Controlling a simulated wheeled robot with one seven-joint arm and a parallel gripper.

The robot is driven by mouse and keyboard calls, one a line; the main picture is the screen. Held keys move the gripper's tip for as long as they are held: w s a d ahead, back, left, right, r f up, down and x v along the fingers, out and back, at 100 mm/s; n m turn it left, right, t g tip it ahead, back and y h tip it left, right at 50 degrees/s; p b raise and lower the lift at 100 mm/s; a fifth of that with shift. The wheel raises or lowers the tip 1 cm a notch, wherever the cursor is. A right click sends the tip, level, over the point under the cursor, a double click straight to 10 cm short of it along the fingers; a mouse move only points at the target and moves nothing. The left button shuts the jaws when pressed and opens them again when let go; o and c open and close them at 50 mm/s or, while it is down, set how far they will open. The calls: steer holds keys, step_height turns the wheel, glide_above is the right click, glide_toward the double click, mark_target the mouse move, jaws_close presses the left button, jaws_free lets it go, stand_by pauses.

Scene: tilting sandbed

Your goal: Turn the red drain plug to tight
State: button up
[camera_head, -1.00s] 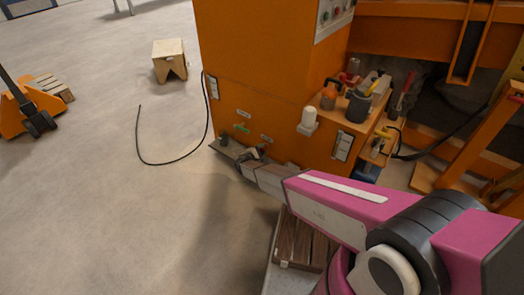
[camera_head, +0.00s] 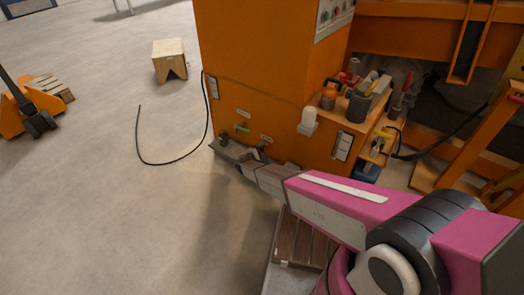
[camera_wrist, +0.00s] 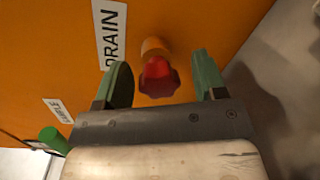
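The red drain plug (camera_wrist: 158,78) is a lobed knob on an orange stem that comes out of the orange cabinet wall, beside a white DRAIN label (camera_wrist: 110,32) in the wrist view. My gripper (camera_wrist: 162,80) is open, with one green-padded finger on each side of the plug. Visible gaps separate both fingers from the knob. In the head view my gripper (camera_head: 252,156) is low at the front of the orange cabinet (camera_head: 260,85), and the plug is hidden there.
A green handle (camera_head: 242,128) sits left of my gripper and also shows in the wrist view (camera_wrist: 52,139). A shelf (camera_head: 352,118) with bottles and tools juts out at right. A black cable (camera_head: 155,163) lies on open floor at left.

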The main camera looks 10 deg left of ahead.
steer(key=v, duration=1)
steer(key=shift+s+a, duration=0.25)
steer(key=shift+s, duration=0.1)
stand_by(0.3)
